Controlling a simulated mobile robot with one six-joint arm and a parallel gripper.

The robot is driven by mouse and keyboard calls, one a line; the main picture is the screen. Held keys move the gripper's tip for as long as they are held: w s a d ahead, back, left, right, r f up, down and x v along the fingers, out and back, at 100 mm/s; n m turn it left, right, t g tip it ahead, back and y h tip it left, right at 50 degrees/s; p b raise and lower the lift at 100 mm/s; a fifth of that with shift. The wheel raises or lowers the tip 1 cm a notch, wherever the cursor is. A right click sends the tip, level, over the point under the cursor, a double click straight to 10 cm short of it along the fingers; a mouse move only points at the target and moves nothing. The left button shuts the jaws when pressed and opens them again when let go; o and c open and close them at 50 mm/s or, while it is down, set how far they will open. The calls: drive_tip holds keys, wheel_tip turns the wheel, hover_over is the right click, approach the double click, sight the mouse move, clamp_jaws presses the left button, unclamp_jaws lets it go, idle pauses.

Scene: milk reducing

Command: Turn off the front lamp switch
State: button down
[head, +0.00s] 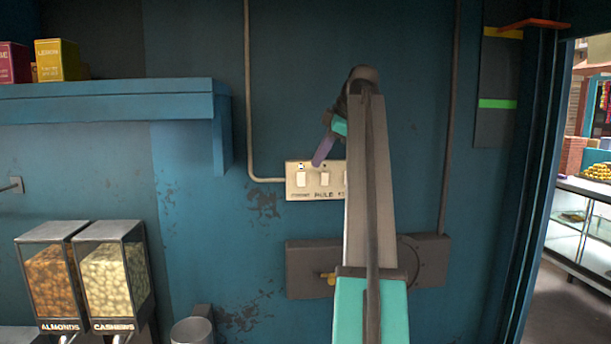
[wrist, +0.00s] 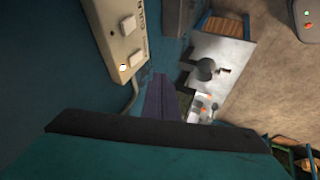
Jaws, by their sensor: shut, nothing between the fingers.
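A cream switch panel (head: 298,191) is fixed to the blue wall, with a row of rocker switches and small lettering below them. My arm covers its right part. The lettering is too small to tell which switch is the front lamp's. My gripper (head: 319,163) is shut and empty, its purple fingers pointing down at the panel's upper edge, near the left and middle switches. I cannot tell whether it touches the panel. In the wrist view the panel (wrist: 121,42) is at the upper left, and the purple fingers (wrist: 157,97) are apart from it in the picture.
A grey box (head: 304,262) with a yellow handle is on the wall below the panel. A conduit (head: 250,90) runs down to the panel's left. A blue shelf (head: 110,105) and nut dispensers (head: 112,275) are at the left. A doorway opens at the right.

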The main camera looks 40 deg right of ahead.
sight(305, 176)
drive_tip(key=shift+s+r, duration=0.2)
drive_tip(key=shift+r, duration=0.5)
drive_tip(key=shift+d, duration=0.1)
drive_tip(key=shift+f, duration=0.1)
drive_tip(key=shift+w+d+f+p, duration=0.45)
drive_tip(key=shift+w+f+p, duration=0.5)
drive_tip(key=shift+w+f, duration=0.5)
drive_tip(key=shift+w+d+f+p, duration=0.4)
drive_tip(key=shift+w+f+p, duration=0.6)
drive_tip(key=shift+w+f, duration=0.45)
drive_tip(key=shift+w+d+f+p, duration=0.45)
drive_tip(key=shift+w+f+p, duration=0.5)
drive_tip(key=shift+w+f, duration=0.5)
